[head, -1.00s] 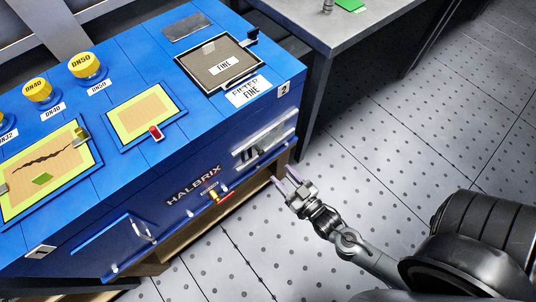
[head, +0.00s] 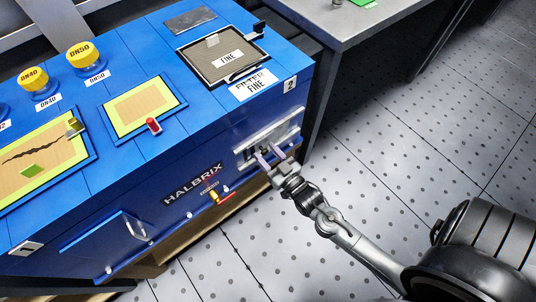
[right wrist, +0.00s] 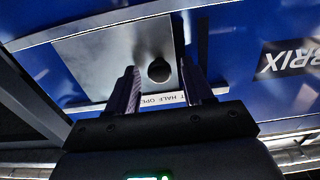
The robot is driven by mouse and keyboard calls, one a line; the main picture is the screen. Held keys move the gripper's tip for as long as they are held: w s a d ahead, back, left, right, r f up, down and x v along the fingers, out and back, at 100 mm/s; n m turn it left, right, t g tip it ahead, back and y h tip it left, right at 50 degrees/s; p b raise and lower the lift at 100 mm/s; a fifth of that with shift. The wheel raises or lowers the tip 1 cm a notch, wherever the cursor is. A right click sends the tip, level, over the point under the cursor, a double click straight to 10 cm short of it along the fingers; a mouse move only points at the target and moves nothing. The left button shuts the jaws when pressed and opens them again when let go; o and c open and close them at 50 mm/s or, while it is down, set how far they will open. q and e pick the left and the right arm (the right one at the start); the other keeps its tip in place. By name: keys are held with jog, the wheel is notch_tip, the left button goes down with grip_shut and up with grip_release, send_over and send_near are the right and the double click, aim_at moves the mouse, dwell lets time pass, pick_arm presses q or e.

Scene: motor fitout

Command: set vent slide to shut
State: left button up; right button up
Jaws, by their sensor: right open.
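The vent slide (head: 287,131) is a silver plate in rails on the blue cabinet's front face, near its right end. In the right wrist view the metal plate (right wrist: 105,60) carries a dark round spot, a knob or a hole, and a label strip (right wrist: 163,101) partly reading "HALF OPE". My right gripper (head: 266,157) is open in front of the plate. In the right wrist view its fingers (right wrist: 158,82) stand either side of the dark round spot, with nothing seen gripped. I cannot tell if they touch the plate. My left gripper is not in view.
The blue cabinet top holds a filter frame (head: 222,55), yellow caps (head: 82,55) and a red knob (head: 153,125). A red-handled valve (head: 222,198) and a handle (head: 136,228) stick out from the front. A grey table (head: 340,30) stands behind. The floor right is clear.

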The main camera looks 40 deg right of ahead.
grip_shut()
